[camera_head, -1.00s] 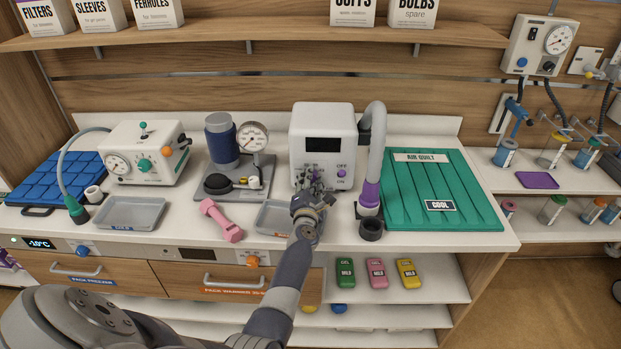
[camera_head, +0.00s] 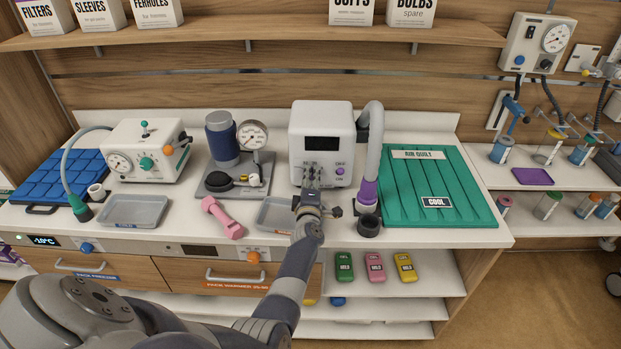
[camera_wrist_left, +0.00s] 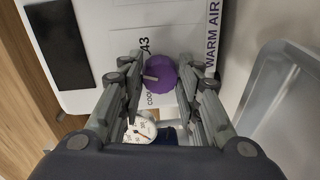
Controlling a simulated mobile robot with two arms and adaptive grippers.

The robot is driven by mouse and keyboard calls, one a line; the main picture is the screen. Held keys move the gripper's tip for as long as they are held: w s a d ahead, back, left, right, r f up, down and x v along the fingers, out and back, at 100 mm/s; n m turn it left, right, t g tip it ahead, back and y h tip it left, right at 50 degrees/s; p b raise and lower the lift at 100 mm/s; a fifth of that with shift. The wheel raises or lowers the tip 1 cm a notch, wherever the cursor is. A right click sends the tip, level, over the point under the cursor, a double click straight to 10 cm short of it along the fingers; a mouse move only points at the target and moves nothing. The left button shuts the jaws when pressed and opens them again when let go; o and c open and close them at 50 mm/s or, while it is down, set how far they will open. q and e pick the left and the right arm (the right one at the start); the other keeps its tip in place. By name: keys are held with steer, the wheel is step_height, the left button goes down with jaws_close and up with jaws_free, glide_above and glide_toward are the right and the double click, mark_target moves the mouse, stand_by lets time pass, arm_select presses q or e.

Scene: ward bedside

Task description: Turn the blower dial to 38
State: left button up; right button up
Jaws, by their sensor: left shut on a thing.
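The white blower (camera_head: 321,118) stands at the back of the counter, with a dark display and small purple controls on its front. Its dial is hidden behind my gripper in the head view. In the left wrist view the purple dial (camera_wrist_left: 160,72) sits between the fingers, with a pale pointer towards the picture's left. A "43" mark is printed close beside it; I see no 38 mark. My left gripper (camera_head: 311,178) is at the lower front of the blower, shut on the dial; it also shows in the left wrist view (camera_wrist_left: 159,85).
A grey hose (camera_head: 376,140) with a purple end stands right of the blower, by a dark cup (camera_head: 369,226). A grey tray (camera_head: 272,216) lies under my gripper. A green air quilt (camera_head: 470,200) is at right, a pink dumbbell (camera_head: 222,217) at left.

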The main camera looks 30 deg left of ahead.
arm_select(q)
steer(key=shift+m, duration=0.4)
steer(key=o, duration=1.1)
steer(key=shift+n, duration=0.3)
